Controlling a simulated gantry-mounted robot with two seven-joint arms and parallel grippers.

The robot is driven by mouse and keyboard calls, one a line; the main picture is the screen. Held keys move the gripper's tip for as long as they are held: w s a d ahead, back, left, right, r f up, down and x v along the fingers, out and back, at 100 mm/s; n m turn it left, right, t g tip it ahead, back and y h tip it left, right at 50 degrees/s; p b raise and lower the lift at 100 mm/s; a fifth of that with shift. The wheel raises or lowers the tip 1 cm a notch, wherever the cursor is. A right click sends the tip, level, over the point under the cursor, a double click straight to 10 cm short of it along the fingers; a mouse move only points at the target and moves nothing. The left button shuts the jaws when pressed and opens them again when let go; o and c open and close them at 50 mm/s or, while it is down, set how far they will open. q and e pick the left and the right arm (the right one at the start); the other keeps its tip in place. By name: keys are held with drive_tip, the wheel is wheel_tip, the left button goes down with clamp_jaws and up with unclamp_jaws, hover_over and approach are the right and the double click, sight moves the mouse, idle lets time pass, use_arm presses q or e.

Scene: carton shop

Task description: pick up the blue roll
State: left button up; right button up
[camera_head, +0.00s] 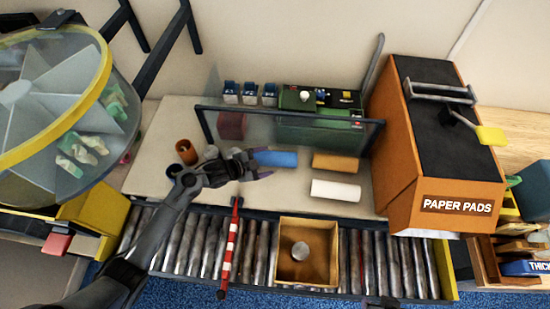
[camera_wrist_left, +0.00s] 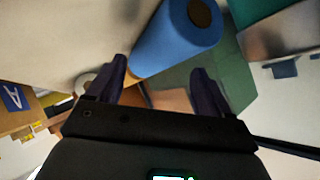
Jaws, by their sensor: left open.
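The blue roll (camera_head: 276,158) lies on its side on the pale bench top, behind the conveyor. My left gripper (camera_head: 256,166) is at the left end of the roll in the head view, its fingers pointing right. In the left wrist view the blue roll (camera_wrist_left: 177,38) shows large, with its dark-cored end facing the camera. It lies ahead of and between the two dark fingers (camera_wrist_left: 158,80), which are spread apart with nothing held. Whether a finger touches the roll cannot be told. My right gripper is not seen.
An orange roll (camera_head: 335,162) and a white roll (camera_head: 335,190) lie to the right; a brown roll (camera_head: 187,152) stands at left. A clear dark-framed screen (camera_head: 290,114) stands behind. A carton (camera_head: 308,252) sits on the roller conveyor, near a red-white striped bar (camera_head: 230,245).

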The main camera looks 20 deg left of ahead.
sight(271, 160)
use_arm(q)
drive_tip(key=shift+x, duration=1.8)
drive_tip(key=c, duration=1)
drive_tip(key=shift+o, duration=0.2)
drive_tip(key=shift+r, duration=0.1)
